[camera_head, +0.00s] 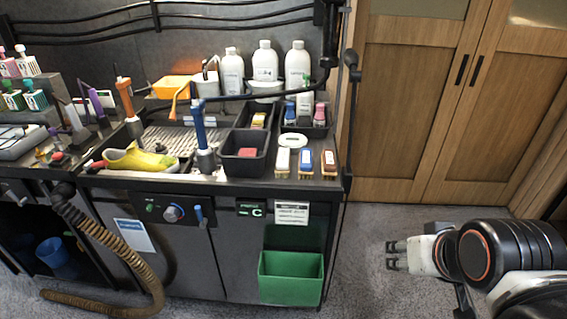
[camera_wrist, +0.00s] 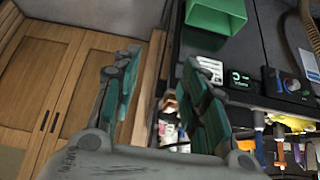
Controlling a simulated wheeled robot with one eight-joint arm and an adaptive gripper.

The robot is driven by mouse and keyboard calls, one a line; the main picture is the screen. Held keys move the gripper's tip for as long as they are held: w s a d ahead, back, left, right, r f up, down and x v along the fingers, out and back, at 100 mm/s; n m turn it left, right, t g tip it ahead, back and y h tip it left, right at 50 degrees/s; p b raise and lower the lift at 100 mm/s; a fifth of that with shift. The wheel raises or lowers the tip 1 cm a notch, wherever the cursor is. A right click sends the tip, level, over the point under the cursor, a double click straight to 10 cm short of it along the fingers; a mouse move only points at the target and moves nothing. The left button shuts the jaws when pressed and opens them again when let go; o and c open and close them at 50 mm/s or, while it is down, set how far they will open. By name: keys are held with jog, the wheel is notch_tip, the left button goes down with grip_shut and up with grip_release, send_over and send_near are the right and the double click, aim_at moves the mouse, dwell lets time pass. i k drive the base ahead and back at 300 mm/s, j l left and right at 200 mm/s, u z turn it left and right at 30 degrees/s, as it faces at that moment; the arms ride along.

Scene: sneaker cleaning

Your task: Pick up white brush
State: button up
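The white brush (camera_head: 283,162) lies at the front right of the black workbench, the leftmost of three brushes in a row. A blue brush (camera_head: 306,162) and an orange-brown brush (camera_head: 328,162) lie to its right. My gripper (camera_head: 393,255) is out over the floor to the right of the bench, well apart from the brushes. In the wrist view my gripper (camera_wrist: 160,62) has its two fingers spread with nothing between them. I cannot make out the white brush in the wrist view.
A black bin (camera_head: 245,158) stands left of the brushes, with a white round dish (camera_head: 292,140) behind them. White bottles (camera_head: 297,66) stand at the back. A vertical post with a black hose borders the bench's right end. A green bin (camera_head: 290,278) hangs on the front. Floor between bench and wooden cabinet (camera_head: 410,90) is clear.

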aim_at(282, 162)
jog(key=j, duration=0.8)
jog(key=i+j, duration=0.15)
jog(key=j, duration=1.5)
jog(key=i, duration=0.15)
jog(key=l+z, duration=0.05)
